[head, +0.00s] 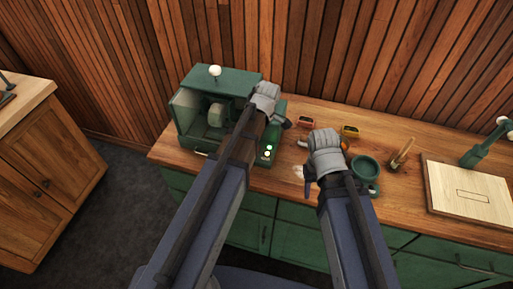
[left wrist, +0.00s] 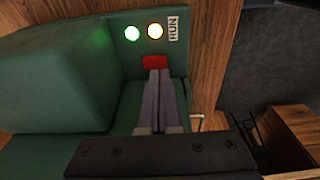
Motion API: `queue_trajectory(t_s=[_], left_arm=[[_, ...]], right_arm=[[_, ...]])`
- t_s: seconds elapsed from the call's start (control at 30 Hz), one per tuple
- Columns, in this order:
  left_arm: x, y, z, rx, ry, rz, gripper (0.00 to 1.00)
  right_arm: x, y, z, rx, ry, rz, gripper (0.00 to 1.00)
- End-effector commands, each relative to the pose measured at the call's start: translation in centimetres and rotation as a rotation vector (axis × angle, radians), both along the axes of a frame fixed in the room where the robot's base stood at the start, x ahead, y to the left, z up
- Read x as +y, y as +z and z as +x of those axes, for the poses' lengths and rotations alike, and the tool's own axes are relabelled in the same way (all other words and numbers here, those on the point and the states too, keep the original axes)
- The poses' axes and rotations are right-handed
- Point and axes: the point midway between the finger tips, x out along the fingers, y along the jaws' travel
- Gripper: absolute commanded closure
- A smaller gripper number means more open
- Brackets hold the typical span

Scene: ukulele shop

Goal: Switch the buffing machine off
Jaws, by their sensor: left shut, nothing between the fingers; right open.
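The green buffing machine (head: 232,79) stands at the left end of the bench, with a pale buffing wheel (head: 217,114) in its open hood. Its control panel shows in the left wrist view with a lit green lamp (left wrist: 132,33), a glowing cream lamp (left wrist: 155,31), a RUN label (left wrist: 173,28) and a red switch (left wrist: 155,62). My left gripper (left wrist: 157,74) is shut and empty, its fingertips at the red switch's near edge; I cannot tell whether they touch. In the head view my left arm hides the switch. My right gripper (head: 308,186) is open over the bench, right of the machine.
Small red and yellow items sit behind my right gripper. A separate wooden cabinet (head: 45,170) stands at left, across open floor.

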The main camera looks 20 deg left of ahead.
Motion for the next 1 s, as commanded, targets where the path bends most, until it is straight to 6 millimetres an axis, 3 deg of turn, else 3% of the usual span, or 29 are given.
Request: queue_trajectory(t_s=[1.0], left_arm=[[0.0, -1.2, 0.0, 0.000, 0.000, 0.000, 1.00]], right_arm=[[0.0, -1.2, 0.0, 0.000, 0.000, 0.000, 0.50]])
